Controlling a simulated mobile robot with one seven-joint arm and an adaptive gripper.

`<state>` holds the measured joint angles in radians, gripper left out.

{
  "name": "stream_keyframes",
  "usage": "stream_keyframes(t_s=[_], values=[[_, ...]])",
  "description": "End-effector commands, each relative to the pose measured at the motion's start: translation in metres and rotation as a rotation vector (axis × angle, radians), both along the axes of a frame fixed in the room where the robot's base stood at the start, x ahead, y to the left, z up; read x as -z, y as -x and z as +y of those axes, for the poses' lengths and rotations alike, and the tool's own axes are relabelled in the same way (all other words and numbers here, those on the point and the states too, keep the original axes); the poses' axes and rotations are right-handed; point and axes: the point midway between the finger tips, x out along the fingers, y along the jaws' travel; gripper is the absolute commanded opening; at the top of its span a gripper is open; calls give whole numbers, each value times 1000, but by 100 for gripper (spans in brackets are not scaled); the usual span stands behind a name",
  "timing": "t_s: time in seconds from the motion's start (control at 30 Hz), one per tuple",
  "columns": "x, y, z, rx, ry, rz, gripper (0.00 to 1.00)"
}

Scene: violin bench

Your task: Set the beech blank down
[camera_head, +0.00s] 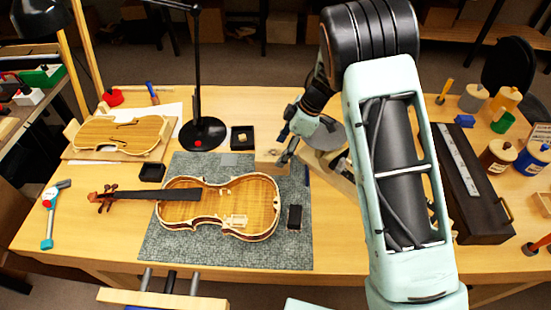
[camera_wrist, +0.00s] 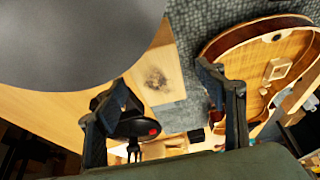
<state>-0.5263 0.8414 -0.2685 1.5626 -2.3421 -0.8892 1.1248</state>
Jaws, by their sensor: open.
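A pale wooden block, which looks like the beech blank (camera_head: 268,162), sits at the upper right edge of the grey mat (camera_head: 165,240), just beyond the violin body. In the wrist view the blank (camera_wrist: 157,78) shows a dark smudge on one face and lies beyond and between my fingertips. My gripper (camera_head: 287,150) is just to the right of the blank in the head view. Its two fingers are spread apart in the wrist view (camera_wrist: 165,97). I cannot tell whether either finger touches the blank.
An open violin body (camera_head: 255,205) lies on the mat, with a small dark block (camera_head: 294,217) beside it. A black lamp base (camera_head: 203,134) and small black tray (camera_head: 242,138) stand behind. A grey disc (camera_head: 325,134) is close to my wrist and looms large in the wrist view (camera_wrist: 75,40).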

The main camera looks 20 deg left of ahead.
Motion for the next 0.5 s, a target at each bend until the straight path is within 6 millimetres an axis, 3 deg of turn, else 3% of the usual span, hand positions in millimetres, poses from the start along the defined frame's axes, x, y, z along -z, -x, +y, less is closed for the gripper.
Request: stream_keyframes(t_s=[0.2, 0.5], values=[[-37, -5, -14, -1, 0, -4, 64], [-50, -6, -19, -1, 0, -4, 64]])
